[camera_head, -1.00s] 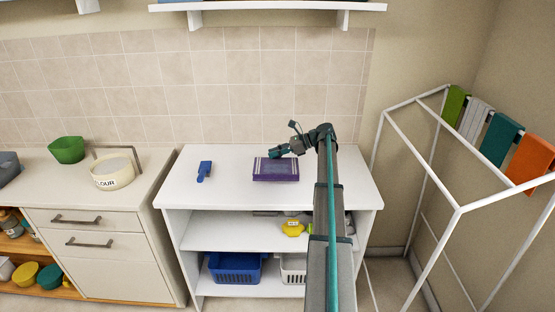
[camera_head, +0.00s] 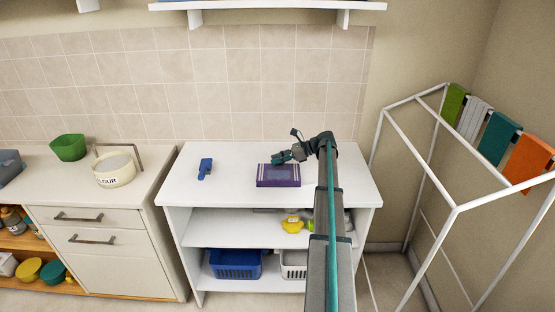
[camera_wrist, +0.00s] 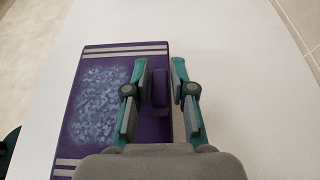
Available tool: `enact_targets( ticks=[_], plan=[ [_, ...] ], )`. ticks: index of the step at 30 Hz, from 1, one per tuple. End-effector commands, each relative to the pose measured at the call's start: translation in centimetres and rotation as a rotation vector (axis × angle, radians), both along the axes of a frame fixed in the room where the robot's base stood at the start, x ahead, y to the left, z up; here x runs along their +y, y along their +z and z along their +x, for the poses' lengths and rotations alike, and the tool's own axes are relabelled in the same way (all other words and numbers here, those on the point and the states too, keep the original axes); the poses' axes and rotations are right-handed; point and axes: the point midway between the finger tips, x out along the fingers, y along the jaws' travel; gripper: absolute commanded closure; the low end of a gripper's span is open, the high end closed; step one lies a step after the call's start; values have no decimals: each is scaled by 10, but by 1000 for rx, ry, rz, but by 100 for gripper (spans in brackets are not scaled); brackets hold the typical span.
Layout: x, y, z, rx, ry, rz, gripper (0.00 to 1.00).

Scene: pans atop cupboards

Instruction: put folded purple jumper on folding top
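The folded purple jumper (camera_head: 278,176) is a flat purple block with pale stripes and a bluish speckled patch. It appears to lie flat on the white folding top (camera_head: 230,191), right of its middle. In the wrist view the jumper (camera_wrist: 100,100) is left of and under my gripper, with white top (camera_wrist: 245,90) around it. My gripper (camera_head: 280,158) is low over the jumper's back edge. In the wrist view the fingers of my gripper (camera_wrist: 160,68) stand either side of a raised purple tab (camera_wrist: 160,90), with narrow gaps. The jumper's near right part is hidden by the gripper.
A blue brush-like item (camera_head: 205,168) lies on the top's left. Below are a yellow item (camera_head: 292,225), a blue basket (camera_head: 235,265) and a white basket (camera_head: 293,265). A white drying rack (camera_head: 456,210) stands right, and a wall shelf (camera_head: 265,5) hangs above.

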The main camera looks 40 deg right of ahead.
Motion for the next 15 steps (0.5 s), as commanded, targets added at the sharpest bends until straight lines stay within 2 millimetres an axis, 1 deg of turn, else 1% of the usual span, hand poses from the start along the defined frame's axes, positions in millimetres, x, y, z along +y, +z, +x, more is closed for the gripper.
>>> enact_targets(
  ticks=[1, 2, 13, 15],
  plan=[
    [0, 0, 0, 0, 0, 0, 63],
    [0, 0, 0, 0, 0, 0, 59],
    [0, 3, 0, 0, 0, 0, 59],
    [-5, 4, -3, 0, -2, 0, 59]
  ],
)
